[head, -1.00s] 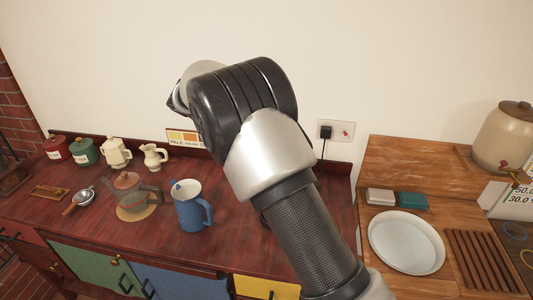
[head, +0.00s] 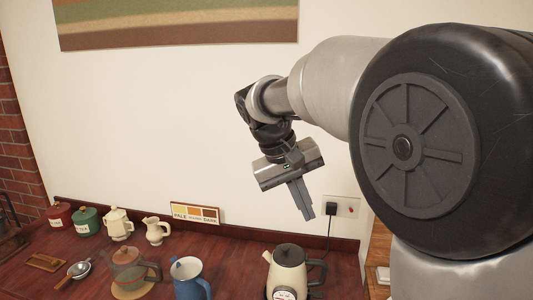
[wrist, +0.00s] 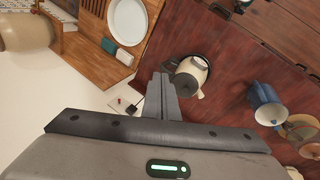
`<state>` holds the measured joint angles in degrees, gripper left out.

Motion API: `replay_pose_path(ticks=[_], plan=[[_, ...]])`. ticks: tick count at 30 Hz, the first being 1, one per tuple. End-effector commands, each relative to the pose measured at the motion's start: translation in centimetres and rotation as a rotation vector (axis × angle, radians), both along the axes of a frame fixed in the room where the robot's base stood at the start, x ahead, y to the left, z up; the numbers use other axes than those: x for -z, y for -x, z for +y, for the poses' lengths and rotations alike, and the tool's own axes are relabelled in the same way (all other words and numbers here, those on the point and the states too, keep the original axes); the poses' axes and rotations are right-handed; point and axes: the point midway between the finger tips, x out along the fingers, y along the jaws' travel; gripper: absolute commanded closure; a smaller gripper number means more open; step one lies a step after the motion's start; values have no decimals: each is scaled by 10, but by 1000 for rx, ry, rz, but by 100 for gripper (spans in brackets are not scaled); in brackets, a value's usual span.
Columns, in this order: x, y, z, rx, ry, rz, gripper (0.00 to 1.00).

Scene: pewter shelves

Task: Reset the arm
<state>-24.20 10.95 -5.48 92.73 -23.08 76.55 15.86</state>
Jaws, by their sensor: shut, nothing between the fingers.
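My gripper (head: 305,211) hangs in the air in front of the white wall, above the back of the red-brown counter, with its fingers pointing down. The fingers are together and nothing is between them. In the wrist view my gripper (wrist: 160,78) also shows its fingers closed, with the counter far beyond them. My arm fills the right side of the head view and hides what is behind it.
A cream kettle (head: 287,273) with a dark lid stands on the counter (head: 230,256) below my gripper. The wrist view shows a white plate (wrist: 128,22) on a wooden surface.

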Motion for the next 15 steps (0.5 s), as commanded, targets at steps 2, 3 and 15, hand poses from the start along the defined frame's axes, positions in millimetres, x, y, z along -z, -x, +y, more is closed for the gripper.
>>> replay_pose_path(ticks=[2,3,15], plan=[[-11,33,-21,9,-84,-31,100],[-14,49,-28,10,-124,-49,100],[7,188,-58,35,-385,-297,100]])
